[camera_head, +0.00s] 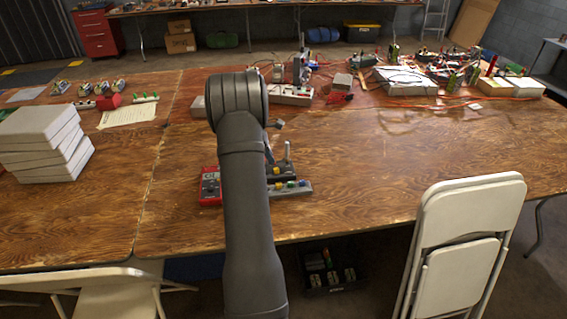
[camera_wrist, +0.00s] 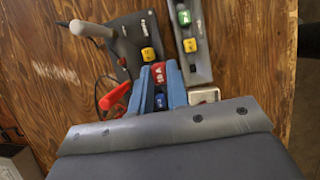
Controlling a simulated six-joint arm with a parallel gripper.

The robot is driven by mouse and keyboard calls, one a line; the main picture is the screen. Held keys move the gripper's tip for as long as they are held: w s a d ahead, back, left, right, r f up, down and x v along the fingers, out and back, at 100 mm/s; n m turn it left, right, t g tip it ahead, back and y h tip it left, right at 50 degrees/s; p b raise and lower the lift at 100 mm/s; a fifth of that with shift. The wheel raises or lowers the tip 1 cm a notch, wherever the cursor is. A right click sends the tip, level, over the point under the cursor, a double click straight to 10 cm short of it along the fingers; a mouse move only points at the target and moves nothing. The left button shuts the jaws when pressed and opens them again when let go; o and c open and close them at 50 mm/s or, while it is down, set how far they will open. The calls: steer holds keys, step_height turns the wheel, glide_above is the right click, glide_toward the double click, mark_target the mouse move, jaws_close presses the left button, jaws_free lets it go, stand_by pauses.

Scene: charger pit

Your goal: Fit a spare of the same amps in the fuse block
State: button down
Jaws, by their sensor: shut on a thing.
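My gripper (camera_wrist: 158,68), with blue fingers, is shut on a red fuse (camera_wrist: 157,74) whose top shows pale marks. The black fuse block (camera_wrist: 125,30) lies under and beyond the fingertips, with a yellow fuse (camera_wrist: 148,53) in it. A blue fuse (camera_wrist: 161,101) shows in the gap between the fingers; I cannot tell what it sits in. I cannot tell whether the red fuse touches the block. A grey strip (camera_wrist: 202,66) beside the block holds a green fuse (camera_wrist: 184,17) and a yellow one. In the head view my arm hides the gripper; the block (camera_head: 283,174) shows beside it.
A grey lever handle (camera_wrist: 92,30) stands up at the block, left of the fingers. A red object (camera_wrist: 115,95) with dark wire lies close on the left. A red meter (camera_head: 210,186) is left of my arm. The table's right half is mostly clear.

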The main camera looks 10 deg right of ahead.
steer(key=shift+w+a+f, duration=0.4)
steer(key=shift+f, duration=0.7)
steer(key=shift+w+a+f, duration=0.35)
steer(key=shift+f, duration=0.8)
steer(key=shift+w+a+f, duration=0.4)
steer(key=shift+f, duration=0.7)
steer(key=shift+f, duration=0.4)
steer(key=shift+r, duration=0.1)
steer(key=shift+r, duration=2.45)
steer(key=shift+f, duration=2.15)
